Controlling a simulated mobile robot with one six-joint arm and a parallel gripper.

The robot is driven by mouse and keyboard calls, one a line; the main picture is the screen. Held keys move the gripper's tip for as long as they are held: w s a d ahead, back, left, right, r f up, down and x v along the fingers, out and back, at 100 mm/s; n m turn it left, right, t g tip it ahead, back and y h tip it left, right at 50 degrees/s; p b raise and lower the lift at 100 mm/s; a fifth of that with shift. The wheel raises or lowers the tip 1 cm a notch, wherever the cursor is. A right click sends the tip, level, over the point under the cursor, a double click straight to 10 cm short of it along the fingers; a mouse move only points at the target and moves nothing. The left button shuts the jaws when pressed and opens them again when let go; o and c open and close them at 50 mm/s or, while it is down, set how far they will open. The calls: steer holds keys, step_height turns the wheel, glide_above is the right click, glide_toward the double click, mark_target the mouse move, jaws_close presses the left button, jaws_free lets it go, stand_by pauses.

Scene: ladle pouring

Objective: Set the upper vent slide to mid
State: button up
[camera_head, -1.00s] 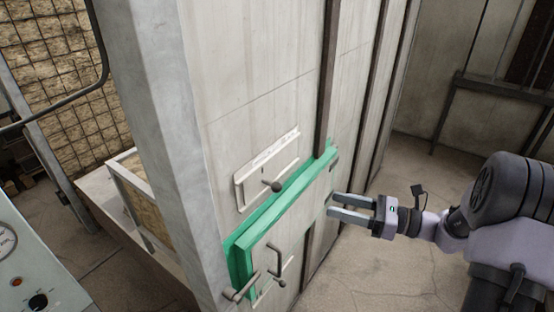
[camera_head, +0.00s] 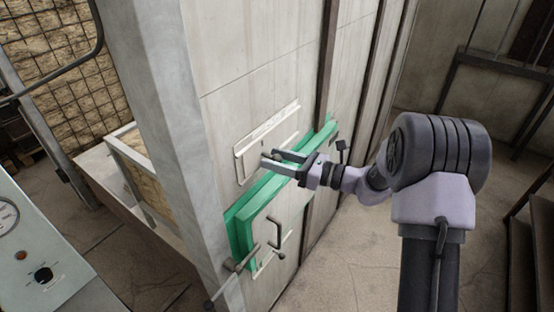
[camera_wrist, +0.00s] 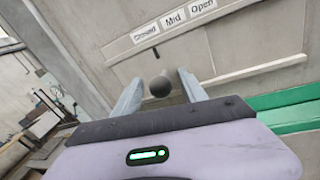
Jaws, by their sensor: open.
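The upper vent slide is a pale plate (camera_head: 250,155) in a rail on the grey wall panel, above a green bar. Its round dark knob (camera_wrist: 160,88) shows in the wrist view, between my gripper's two open fingers (camera_wrist: 158,84). I cannot tell whether either finger touches it. The labels Closed (camera_wrist: 145,33), Mid (camera_wrist: 174,16) and Open (camera_wrist: 202,6) run along the strip above the slide. A small dark pointer (camera_wrist: 156,52) sits below the Closed label. In the head view my gripper (camera_head: 273,157) is at the slide and mostly hides the knob.
The green frame (camera_head: 262,205) juts out just below the slide, with a dark handle (camera_head: 275,233) on the lower panel. A dark vertical rail (camera_head: 328,60) runs up the wall at the right. A console with a gauge (camera_head: 8,215) stands at the lower left. Open floor lies at the right.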

steer(key=shift+c, duration=0.2)
jaws_close()
stand_by(1.2)
